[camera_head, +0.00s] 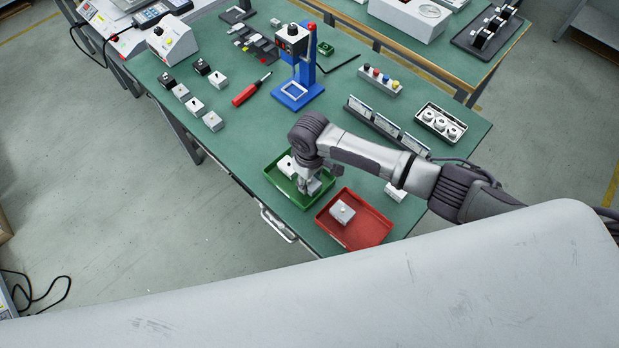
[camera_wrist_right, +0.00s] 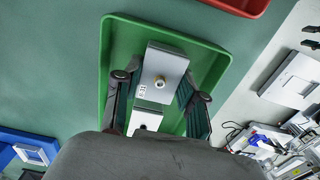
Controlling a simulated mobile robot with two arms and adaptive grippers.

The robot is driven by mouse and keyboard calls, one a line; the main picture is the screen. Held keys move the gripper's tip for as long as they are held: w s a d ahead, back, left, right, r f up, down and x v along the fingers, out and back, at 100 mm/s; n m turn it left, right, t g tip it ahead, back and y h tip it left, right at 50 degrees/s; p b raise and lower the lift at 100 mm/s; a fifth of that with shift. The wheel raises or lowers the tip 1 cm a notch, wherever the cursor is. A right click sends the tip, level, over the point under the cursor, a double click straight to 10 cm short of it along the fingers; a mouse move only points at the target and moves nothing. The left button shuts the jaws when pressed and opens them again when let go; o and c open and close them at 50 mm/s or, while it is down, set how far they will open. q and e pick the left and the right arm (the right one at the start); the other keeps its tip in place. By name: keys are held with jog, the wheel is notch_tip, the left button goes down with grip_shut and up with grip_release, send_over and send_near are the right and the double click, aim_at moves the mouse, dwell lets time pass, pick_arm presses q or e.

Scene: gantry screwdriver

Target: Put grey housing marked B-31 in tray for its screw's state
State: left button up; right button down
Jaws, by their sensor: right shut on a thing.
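My right gripper (camera_head: 312,188) is over the green tray (camera_head: 270,177), shut on a grey housing (camera_wrist_right: 166,68). In the right wrist view the housing sits between the two fingers, inside the outline of the green tray (camera_wrist_right: 108,52). I cannot tell whether the housing touches the tray floor. A whiter housing (camera_head: 285,165) lies in the same tray, next to the held one. The red tray (camera_head: 372,232) holds another grey housing (camera_head: 342,212). My left gripper is out of view.
Several housings (camera_head: 196,106) stand in a row at the left of the bench, near a red screwdriver (camera_head: 250,90). A blue press stand (camera_head: 297,95) is behind the green tray. A light block (camera_head: 395,192) sits right of the red tray, near my arm.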

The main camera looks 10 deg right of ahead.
aim_at(310, 181)
jog(key=shift+f, duration=0.1)
jog(key=c, duration=0.6)
grip_release()
notch_tip(310, 181, up, 12)
